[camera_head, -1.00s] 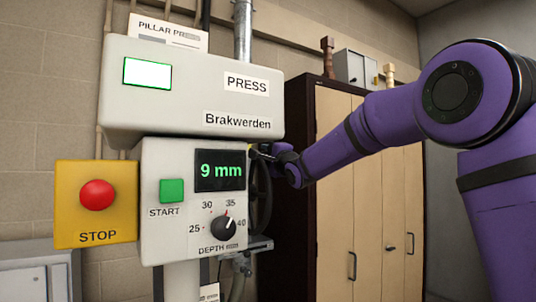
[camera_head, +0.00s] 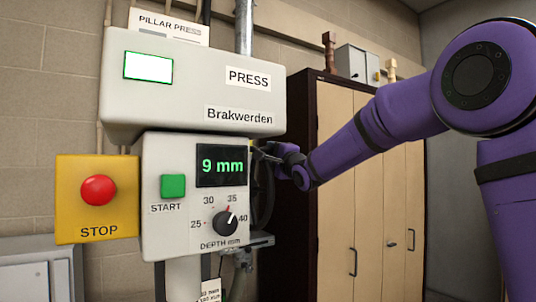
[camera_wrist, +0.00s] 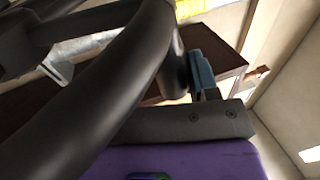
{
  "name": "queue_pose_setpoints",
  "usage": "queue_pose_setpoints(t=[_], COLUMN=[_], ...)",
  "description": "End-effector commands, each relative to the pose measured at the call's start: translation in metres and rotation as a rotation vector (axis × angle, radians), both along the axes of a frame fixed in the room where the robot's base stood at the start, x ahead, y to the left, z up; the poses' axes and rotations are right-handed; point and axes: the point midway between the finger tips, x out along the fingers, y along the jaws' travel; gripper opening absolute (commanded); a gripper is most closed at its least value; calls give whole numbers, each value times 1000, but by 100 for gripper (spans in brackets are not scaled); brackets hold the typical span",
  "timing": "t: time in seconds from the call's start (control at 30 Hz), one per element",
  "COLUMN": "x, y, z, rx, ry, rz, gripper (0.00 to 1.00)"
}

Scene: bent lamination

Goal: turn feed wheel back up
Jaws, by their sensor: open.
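The feed wheel (camera_head: 264,196) is a dark wheel at the right side of the grey press head, seen nearly edge-on and partly hidden by the press. In the wrist view its thick black rim (camera_wrist: 105,75) crosses close to the camera. My gripper (camera_head: 266,151) is at the upper part of the wheel, beside the display. In the wrist view one finger with a blue pad (camera_wrist: 201,70) stands just right of the rim; the other finger cannot be made out. My gripper is open. Whether a finger touches the rim cannot be told.
The press display (camera_head: 221,165) reads 9 mm. The depth knob (camera_head: 225,223) points between 35 and 40. A green START button (camera_head: 173,186) and a red STOP button (camera_head: 98,190) are on the front. A wooden cabinet (camera_head: 370,200) stands behind my arm.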

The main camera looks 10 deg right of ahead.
Motion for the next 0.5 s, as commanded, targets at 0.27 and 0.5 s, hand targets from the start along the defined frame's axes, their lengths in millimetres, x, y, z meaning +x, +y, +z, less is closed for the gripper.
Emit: queue_pose_setpoints(t=[0.27,0.5], x=[-48,-69], y=[-16,-22], z=[-15,-22], rx=[-1,-1], ry=[2,2], rz=[-1,1], gripper=[55,55])
